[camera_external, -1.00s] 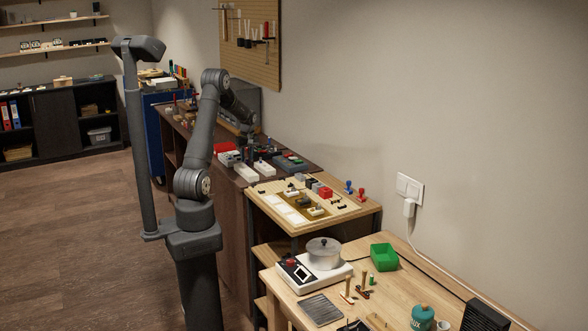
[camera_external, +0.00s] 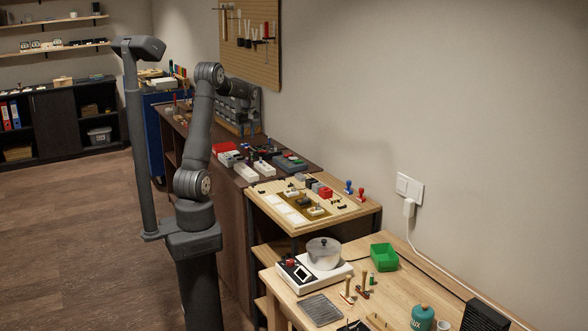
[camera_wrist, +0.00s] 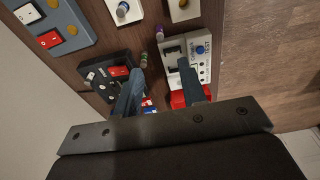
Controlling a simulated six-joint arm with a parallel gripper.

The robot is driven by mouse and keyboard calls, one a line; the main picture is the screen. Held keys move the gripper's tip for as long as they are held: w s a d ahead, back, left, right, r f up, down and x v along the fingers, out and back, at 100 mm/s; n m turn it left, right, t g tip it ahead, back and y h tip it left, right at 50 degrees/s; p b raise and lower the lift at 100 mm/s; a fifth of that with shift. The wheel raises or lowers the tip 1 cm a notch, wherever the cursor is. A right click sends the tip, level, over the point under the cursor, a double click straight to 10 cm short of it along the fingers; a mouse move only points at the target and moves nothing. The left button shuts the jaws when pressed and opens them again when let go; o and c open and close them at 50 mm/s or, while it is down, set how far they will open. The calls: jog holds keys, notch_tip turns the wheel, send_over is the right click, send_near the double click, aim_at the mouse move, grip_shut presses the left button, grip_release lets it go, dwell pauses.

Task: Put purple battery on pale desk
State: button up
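A small purple cylinder, which looks like the purple battery (camera_wrist: 160,32), stands on the dark brown bench (camera_wrist: 208,12) in the wrist view, just beyond my fingertips. I cannot make it out in the external view. My gripper (camera_wrist: 158,68) is open, with its two fingers apart and nothing held between them. In the external view my gripper (camera_external: 247,129) hangs above the dark bench, pointing down. The pale desk (camera_external: 392,291) is the light wooden one at the front right of the external view.
A greenish cylinder (camera_wrist: 143,60) is near my left finger. A white tester (camera_wrist: 188,52), a dark device (camera_wrist: 108,78) and a grey-blue box (camera_wrist: 60,30) surround it. The pale desk carries a scale with a pot (camera_external: 323,254), a green bin (camera_external: 384,257) and small tools.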

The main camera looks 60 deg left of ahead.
dwell(0.4)
jog(key=m+t+h, duration=0.4)
jog(key=m+t, duration=0.9)
jog(key=m, duration=0.7)
send_near(247, 161)
jog(key=w, duration=0.4)
jog(key=shift+w+a+f, duration=0.1)
jog(key=shift+w+a, duration=0.1)
jog(key=shift+w, duration=0.05)
jog(key=shift+d+x, duration=0.15)
jog(key=shift+x, duration=1.2)
jog(key=shift+d+x, duration=0.1)
jog(key=shift+x, duration=1.3)
jog(key=shift+s, duration=0.1)
grip_shut()
